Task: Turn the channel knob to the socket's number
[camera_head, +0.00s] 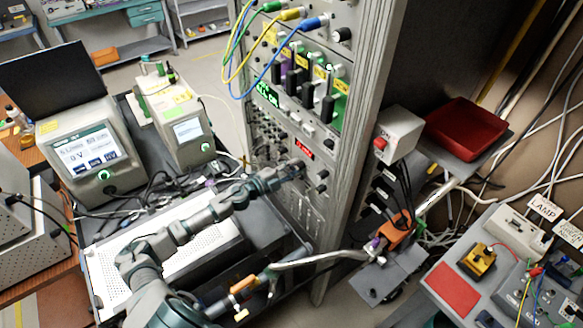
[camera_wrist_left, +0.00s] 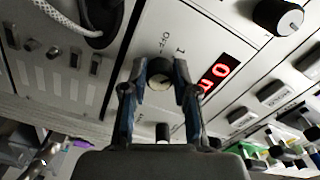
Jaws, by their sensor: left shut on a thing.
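My left gripper (camera_head: 297,168) reaches from the lower left to the front panel of the tall rack (camera_head: 340,130). The print "OFF" and "1" shows on the panel beside the knob. A red lit display (camera_wrist_left: 218,77) sits to the right of the fingers. It also shows in the head view (camera_head: 305,149), but I cannot read it surely. In the head view the knob is hidden behind the gripper.
Blue, yellow and green cables (camera_head: 240,62) hang in front of the upper rack. A red tray (camera_head: 465,130) stands right of the rack.

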